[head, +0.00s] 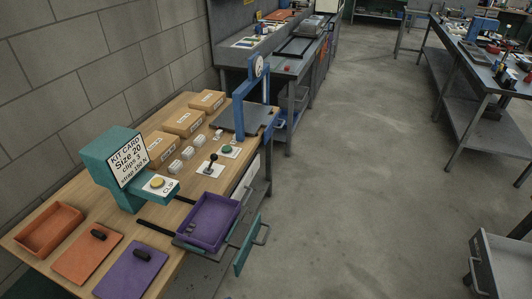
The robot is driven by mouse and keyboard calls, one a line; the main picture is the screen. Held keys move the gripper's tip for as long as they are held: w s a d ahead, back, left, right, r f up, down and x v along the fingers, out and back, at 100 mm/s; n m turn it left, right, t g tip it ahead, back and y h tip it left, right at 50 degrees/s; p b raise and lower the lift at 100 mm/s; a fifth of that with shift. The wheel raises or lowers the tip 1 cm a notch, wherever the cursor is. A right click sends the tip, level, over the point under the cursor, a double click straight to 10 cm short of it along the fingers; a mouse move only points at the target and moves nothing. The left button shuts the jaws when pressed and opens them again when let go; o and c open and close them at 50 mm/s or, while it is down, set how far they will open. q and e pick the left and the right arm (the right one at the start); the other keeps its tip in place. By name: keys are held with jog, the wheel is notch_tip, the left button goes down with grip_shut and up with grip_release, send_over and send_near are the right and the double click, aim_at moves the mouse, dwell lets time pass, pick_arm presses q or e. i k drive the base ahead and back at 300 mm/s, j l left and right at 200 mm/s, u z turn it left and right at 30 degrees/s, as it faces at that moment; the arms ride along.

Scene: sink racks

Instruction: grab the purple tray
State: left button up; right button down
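The purple tray (222,231) is a shallow open box at the front edge of the wooden workbench. It appears to rest on a pulled-out slide or drawer beside the teal machine. A few small grey items (191,228) seem to lie in its left part; they are too small to identify. Neither of my grippers shows in the head view, and nothing is seen touching the tray.
A teal machine (113,176) with a kit card stands left of the tray. A teal panel (246,246) with a grey handle sticks out at its right. The floor (350,210) right is clear.

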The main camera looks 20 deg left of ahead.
aim_at(211, 221)
jog(key=u, duration=1.2)
jog(key=i+l, duration=0.2)
jog(key=l, duration=0.15)
jog(key=i+l, duration=0.15)
jog(key=l, duration=0.2)
